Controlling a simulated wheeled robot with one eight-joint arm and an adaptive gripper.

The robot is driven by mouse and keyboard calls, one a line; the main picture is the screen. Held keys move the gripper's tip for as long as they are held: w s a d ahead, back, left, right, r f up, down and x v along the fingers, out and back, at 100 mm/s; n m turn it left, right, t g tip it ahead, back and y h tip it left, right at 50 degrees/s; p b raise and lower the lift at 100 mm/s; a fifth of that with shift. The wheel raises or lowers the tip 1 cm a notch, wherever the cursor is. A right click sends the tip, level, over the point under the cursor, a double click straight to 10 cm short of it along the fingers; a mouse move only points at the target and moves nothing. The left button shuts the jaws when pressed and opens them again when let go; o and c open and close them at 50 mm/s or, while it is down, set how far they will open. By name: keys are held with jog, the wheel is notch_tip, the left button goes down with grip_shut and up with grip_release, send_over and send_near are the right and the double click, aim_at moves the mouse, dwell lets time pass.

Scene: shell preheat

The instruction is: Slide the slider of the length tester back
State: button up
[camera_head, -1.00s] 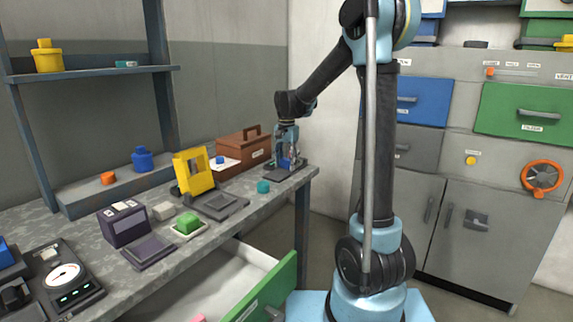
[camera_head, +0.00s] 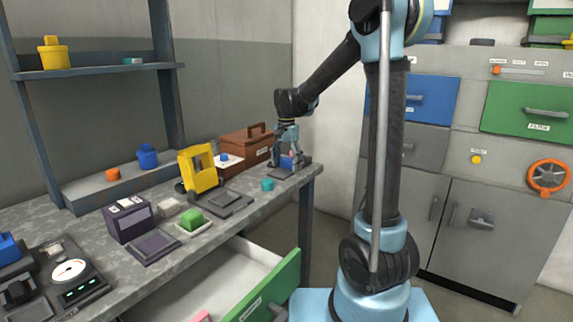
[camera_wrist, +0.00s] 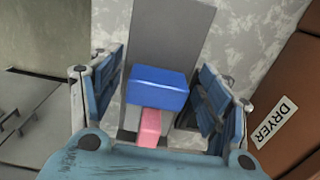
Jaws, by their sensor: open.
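The length tester has a grey base plate (camera_wrist: 172,30) and stands at the far right end of the bench; the plate also shows in the head view (camera_head: 283,174). A blue block (camera_wrist: 158,88), which looks like its slider, sits on it, with a pink piece (camera_wrist: 151,126) just below the block in the wrist view. My gripper (camera_head: 287,155) is down over the tester. In the wrist view its fingers (camera_wrist: 160,75) are open, one on each side of the blue block, with gaps visible. The tester's lower part is hidden by my gripper's body.
A brown box (camera_head: 245,146) labelled DRYER (camera_wrist: 291,95) stands close beside my gripper. A teal piece (camera_head: 267,185) lies near the bench's front edge. A yellow device (camera_head: 198,170) stands further left. An open drawer (camera_head: 283,283) juts out below.

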aim_at(287, 160)
notch_tip(287, 160, up, 12)
dwell(0.6)
jog(key=s+d+f+n, duration=0.2)
jog(key=s+d, duration=0.7)
jog(key=s+d+f+n, duration=0.1)
jog(key=s+d+f, duration=0.3)
jog(key=s+f, duration=0.2)
jog(key=s+d+f+n+t, duration=0.1)
jog(key=s+d+f, duration=0.3)
jog(key=s, duration=0.5)
jog(key=s+d+f+n+t, duration=0.1)
jog(key=s+d+f+n, duration=0.2)
jog(key=s+f, duration=0.5)
jog(key=shift+s+d+f, duration=0.15)
jog(key=shift+d, duration=0.75)
